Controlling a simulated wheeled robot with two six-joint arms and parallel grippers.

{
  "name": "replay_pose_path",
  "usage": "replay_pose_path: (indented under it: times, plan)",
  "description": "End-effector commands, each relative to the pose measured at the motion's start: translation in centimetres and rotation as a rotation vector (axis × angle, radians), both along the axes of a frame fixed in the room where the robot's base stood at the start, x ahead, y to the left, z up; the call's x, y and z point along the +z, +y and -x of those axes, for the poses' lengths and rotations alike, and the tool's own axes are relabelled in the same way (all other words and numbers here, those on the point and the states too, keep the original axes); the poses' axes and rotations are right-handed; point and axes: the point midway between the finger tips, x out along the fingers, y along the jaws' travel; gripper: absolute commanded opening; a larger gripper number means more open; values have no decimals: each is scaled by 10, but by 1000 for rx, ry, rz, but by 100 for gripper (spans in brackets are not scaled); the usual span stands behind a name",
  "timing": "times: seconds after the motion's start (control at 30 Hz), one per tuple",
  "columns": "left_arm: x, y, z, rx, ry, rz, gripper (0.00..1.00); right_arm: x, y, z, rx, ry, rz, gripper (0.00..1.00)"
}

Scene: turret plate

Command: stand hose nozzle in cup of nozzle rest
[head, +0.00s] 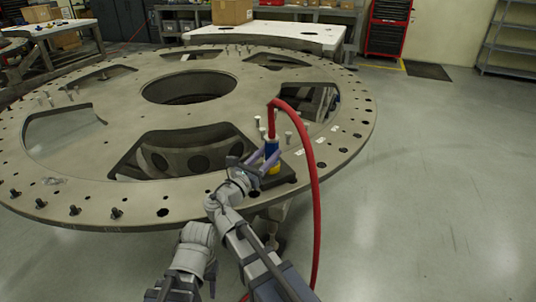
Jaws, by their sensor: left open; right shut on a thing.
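The hose nozzle (271,149) is blue, with a yellow part at its lower end, and stands roughly upright. A red hose (315,185) leaves its top, arches over to the right and hangs down past the plate's edge. My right gripper (264,160) is shut on the nozzle from the left. A dark block (284,183), seemingly the nozzle rest, is low beside the yellow end near the plate's front edge. Its cup is not clear, and I cannot tell whether the nozzle is inside it. My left gripper (210,274) is low in front of the plate, open, mostly hidden by its wrist.
The big round turret plate (80,185) has large cut-outs, a central hole and bolts along its rim. Open floor (440,190) lies right. A white table (275,32) and red cabinet (389,28) are behind.

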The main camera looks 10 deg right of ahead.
Motion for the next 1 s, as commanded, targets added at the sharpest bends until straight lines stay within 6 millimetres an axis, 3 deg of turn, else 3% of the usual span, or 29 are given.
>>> replay_pose_path:
  times: [0.27, 0.3, 0.6, 1.0]
  plan:
    - [-1, 0, 0, 0, 0, 0, 50, -1, 0, 0, 0, 0, 0, 0]
    - [-1, 0, 0, 0, 0, 0, 50, -1, 0, 0, 0, 0, 0, 46]
    - [-1, 0, 0, 0, 0, 0, 50, -1, 0, 0, 0, 0, 0, 79]
    - [-3, 0, 0, 0, 0, 0, 50, -3, -1, 2, 0, 0, 0, 79]
